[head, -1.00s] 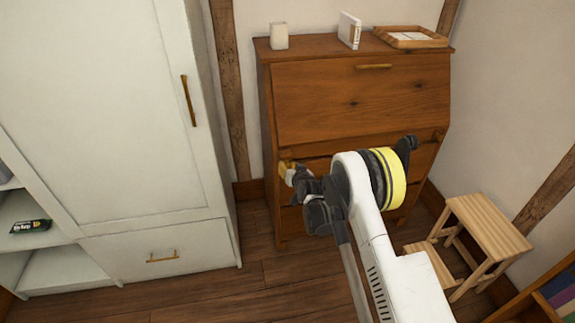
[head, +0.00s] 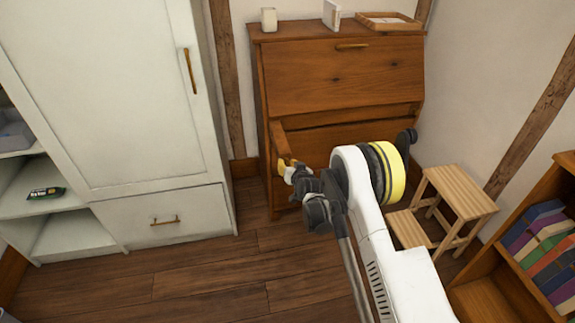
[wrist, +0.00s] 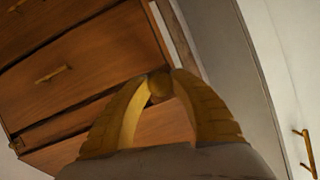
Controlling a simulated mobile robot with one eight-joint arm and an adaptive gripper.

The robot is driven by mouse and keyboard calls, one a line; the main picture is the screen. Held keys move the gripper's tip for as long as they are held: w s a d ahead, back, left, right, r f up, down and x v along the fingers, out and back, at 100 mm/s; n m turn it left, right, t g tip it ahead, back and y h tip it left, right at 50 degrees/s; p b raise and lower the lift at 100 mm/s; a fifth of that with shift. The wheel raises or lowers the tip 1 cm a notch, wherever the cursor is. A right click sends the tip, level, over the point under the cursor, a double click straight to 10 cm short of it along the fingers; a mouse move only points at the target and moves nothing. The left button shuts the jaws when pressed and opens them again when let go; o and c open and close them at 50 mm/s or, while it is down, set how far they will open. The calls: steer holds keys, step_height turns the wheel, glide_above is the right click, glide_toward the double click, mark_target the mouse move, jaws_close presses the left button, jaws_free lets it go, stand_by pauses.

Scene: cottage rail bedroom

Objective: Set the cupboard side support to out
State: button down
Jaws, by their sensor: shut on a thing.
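The wooden cupboard (head: 340,85) stands against the back wall with its slanted front closed. Its left side support (head: 280,142) is a wooden bar that sticks out forward from below the slanted front. My gripper (head: 286,167) is at the bar's front end. In the wrist view my yellow fingers (wrist: 158,82) are shut around a small round knob (wrist: 160,88), partly hidden between them. My arm hides part of the cupboard's lower front and its right side.
A white wardrobe (head: 110,90) with open shelves stands at the left. A wooden step stool (head: 460,190) and a bookshelf (head: 550,165) stand at the right. The wooden floor (head: 215,270) is clear at front left.

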steer(key=shift+w, duration=0.1)
steer(key=c, duration=1.1)
jaws_free()
steer(key=shift+o, duration=0.2)
steer(key=v, duration=1.2)
steer(key=shift+d, duration=0.1)
